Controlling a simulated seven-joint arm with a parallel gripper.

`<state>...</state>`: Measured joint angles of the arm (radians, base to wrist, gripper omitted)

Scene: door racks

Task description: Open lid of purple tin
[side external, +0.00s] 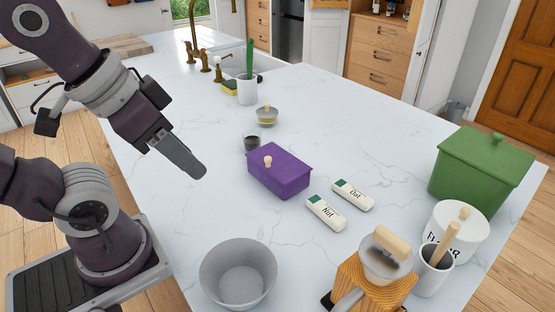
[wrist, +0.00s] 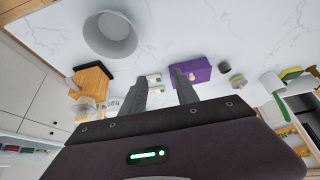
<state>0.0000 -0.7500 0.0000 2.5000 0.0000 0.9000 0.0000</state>
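The purple tin (side external: 284,185) stands on the white counter with its purple lid on. A small light wooden knob (side external: 268,161) sits on top of the lid. The tin also shows in the wrist view (wrist: 198,69), just beyond one fingertip and partly hidden by it. My gripper (side external: 198,172) is above the counter, left of the tin in the side view, and not touching it. In the wrist view my gripper (wrist: 160,84) has its two fingers apart with nothing held between them.
Bars labelled Nut (side external: 326,212) and Oat (side external: 352,195) lie right of the tin. A dark jar (side external: 252,143) stands behind it. A grey bowl (side external: 238,273), a wooden grinder (side external: 375,283), a white canister (side external: 455,232) and a green box (side external: 478,175) stand around. Counter left of the tin is clear.

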